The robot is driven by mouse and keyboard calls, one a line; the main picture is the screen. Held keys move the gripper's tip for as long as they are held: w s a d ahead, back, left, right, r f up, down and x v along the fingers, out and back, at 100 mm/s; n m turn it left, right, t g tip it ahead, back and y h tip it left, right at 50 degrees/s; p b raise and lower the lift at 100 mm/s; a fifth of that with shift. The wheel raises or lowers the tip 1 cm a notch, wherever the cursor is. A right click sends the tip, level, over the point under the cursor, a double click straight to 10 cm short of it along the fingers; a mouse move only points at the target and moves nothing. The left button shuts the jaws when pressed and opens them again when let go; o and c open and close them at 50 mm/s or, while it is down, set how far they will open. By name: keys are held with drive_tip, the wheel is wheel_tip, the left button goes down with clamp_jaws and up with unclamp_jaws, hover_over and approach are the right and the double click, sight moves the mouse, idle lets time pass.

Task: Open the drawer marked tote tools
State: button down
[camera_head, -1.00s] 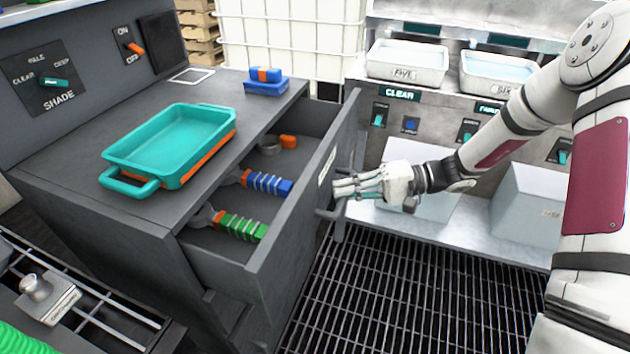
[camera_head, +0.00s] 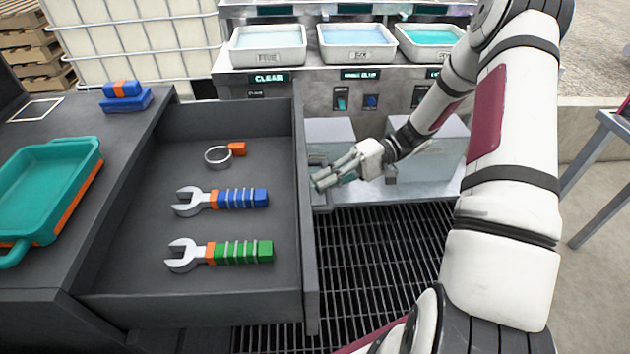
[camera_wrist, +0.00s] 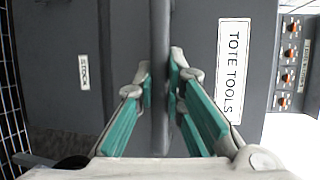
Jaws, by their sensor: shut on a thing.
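The tote tools drawer (camera_head: 165,240) stands pulled far out of the grey cabinet, its inside open to view. Its front, with the TOTE TOOLS label (camera_wrist: 232,70), shows in the wrist view. My gripper (camera_head: 322,182) is at the outer side of the drawer front. In the wrist view my gripper's teal fingers (camera_wrist: 160,100) are closed on the dark handle bar (camera_wrist: 160,45), one on each side. In the drawer lie a blue-handled wrench (camera_head: 222,198), a green-handled wrench (camera_head: 220,252) and a ring with an orange tab (camera_head: 218,156).
A teal tray (camera_head: 45,190) and a blue block with orange (camera_head: 125,96) sit on the cabinet top. A bench with white basins (camera_head: 268,45) stands behind. A second front labelled STOCK (camera_wrist: 84,72) shows in the wrist view. Floor grating (camera_head: 385,250) lies clear right of the drawer.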

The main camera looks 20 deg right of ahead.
drive_tip(key=shift+d, duration=0.1)
drive_tip(key=c, duration=1.7)
unclamp_jaws()
drive_tip(key=shift+o, duration=0.2)
drive_tip(key=d+r, duration=0.2)
drive_tip(key=d, duration=0.9)
drive_tip(key=shift+w+d, duration=0.35)
drive_tip(key=shift+d, duration=0.05)
drive_tip(key=shift+a+r, duration=0.1)
drive_tip(key=shift+r, duration=0.05)
